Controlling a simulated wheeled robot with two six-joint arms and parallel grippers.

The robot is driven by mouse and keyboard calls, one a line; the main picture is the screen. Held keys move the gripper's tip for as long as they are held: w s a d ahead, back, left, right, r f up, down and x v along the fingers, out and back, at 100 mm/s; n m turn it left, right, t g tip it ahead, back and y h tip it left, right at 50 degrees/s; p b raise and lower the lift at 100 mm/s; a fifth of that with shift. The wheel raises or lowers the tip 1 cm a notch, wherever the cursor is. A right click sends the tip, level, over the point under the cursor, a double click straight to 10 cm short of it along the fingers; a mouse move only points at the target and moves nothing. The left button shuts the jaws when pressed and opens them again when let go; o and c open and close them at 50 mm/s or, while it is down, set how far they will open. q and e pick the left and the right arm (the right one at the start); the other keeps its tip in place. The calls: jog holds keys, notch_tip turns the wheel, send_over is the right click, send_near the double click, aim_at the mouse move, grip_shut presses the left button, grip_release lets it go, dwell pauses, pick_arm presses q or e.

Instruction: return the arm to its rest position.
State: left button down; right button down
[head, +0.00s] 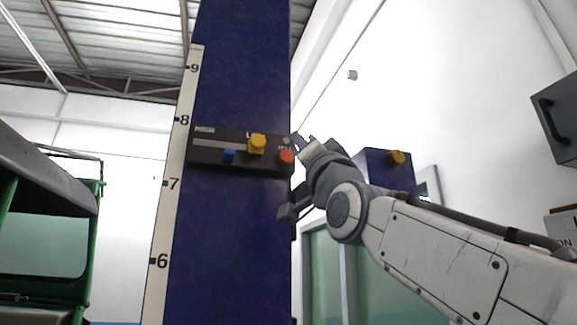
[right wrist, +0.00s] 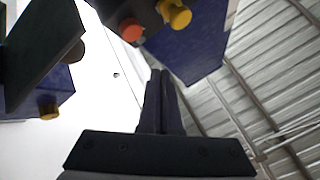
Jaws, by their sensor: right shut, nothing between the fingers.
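My right arm comes in from the lower right in the head view. Its gripper (head: 304,143) is up beside the right edge of the control panel on the blue column, close to the red button (head: 286,156). In the right wrist view my right gripper (right wrist: 160,75) is shut and empty, its two fingers together and apart from the panel. The red button also shows there (right wrist: 131,30), near the yellow knob (right wrist: 175,14). My left gripper is in neither view.
The blue column (head: 235,230) carries a numbered scale (head: 165,200) and a black panel (head: 215,165) with a yellow knob (head: 257,144) and a blue knob (head: 229,156). A green rickshaw (head: 90,240) stands left. A second blue post (head: 385,170) is behind my arm. A dark box (head: 560,120) hangs right.

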dwell(0.3)
jog(key=w+a+f+n+g+b, duration=0.1)
jog(key=w+a+f+g, duration=0.2)
jog(key=f, duration=0.6)
jog(key=w+a+f+n+g+b, duration=0.1)
jog(key=w+a+f+n+g, duration=0.15)
jog(key=f, duration=0.75)
jog(key=s+a+f+n+g+h+b, duration=0.15)
jog(key=f+g, duration=0.25)
jog(key=f, duration=0.8)
jog(key=s+a+f+g+h+b, duration=0.15)
jog(key=f+g, duration=0.25)
jog(key=f, duration=0.9)
jog(key=s+d+f+n+g+h, duration=0.1)
jog(key=s+d+f+g+h, duration=0.1)
jog(key=s+f, duration=0.7)
jog(key=s+d+f+n+g+h+b, duration=0.1)
jog(key=s+d+f+n+g+h, duration=0.1)
jog(key=s+d+f+g, duration=0.3)
jog(key=s+d+f+n+g+h+b, duration=0.1)
jog(key=s+d+f+g+h, duration=0.2)
jog(key=s+f, duration=0.9)
notch_tip(320, 180, down, 9)
jog(key=d+g, duration=0.1)
jog(key=d, duration=0.1)
jog(key=shift+s+d+n, duration=0.35)
jog(key=shift+s+n, duration=0.05)
jog(key=shift+f, duration=0.1)
